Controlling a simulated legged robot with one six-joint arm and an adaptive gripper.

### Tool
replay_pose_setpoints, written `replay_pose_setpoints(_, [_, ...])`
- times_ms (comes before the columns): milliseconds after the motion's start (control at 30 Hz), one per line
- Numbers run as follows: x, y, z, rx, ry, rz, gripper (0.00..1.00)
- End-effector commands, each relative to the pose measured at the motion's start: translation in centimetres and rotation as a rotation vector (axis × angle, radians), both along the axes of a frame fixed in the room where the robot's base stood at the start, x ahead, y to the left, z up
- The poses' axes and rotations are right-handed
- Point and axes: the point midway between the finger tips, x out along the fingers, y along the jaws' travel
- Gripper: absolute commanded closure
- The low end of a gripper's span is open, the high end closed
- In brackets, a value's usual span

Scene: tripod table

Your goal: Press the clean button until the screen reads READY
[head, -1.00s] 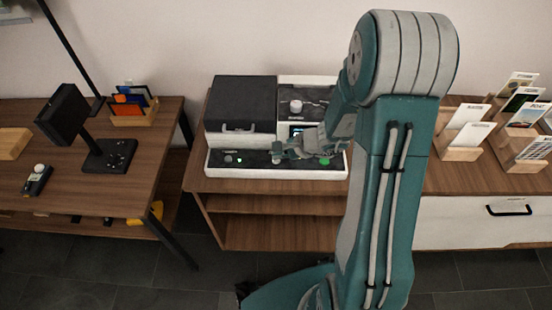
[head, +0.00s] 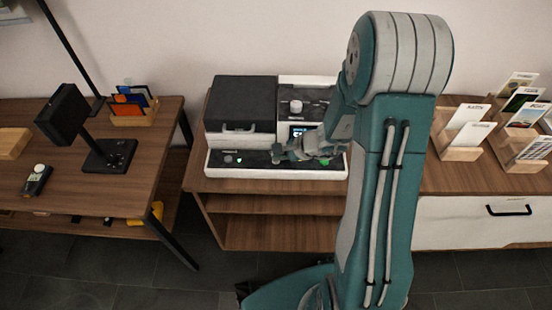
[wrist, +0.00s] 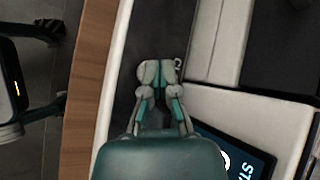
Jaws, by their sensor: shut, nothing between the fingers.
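The white and dark machine (head: 240,171) stands on the wooden cabinet. Its small lit screen (head: 298,131) is too small to read in the head view. In the wrist view the screen (wrist: 238,152) is cut off and shows large letters starting "ST". My gripper (head: 277,152) is shut and empty over the dark front strip of the machine. In the wrist view the fingertips (wrist: 158,70) are together over this strip, beside a partly hidden white label. I cannot see the clean button; the fingers may cover it. I cannot tell whether they touch the strip.
A dark lidded box part (head: 241,103) rises at the machine's left, and a pale knob (head: 296,106) sits behind the screen. Card holders (head: 462,140) stand on the right.

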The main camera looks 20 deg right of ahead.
Motion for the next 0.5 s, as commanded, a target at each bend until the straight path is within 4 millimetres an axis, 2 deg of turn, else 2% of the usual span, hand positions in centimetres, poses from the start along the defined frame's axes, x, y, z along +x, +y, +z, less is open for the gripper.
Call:
replay_pose_setpoints(333, [0.0, -0.01, -0.02, -0.001, 0.0, -0.001, 1.0])
replay_pose_setpoints(500, [0.01, -0.02, 0.61, -0.001, -0.001, 0.0, 1.0])
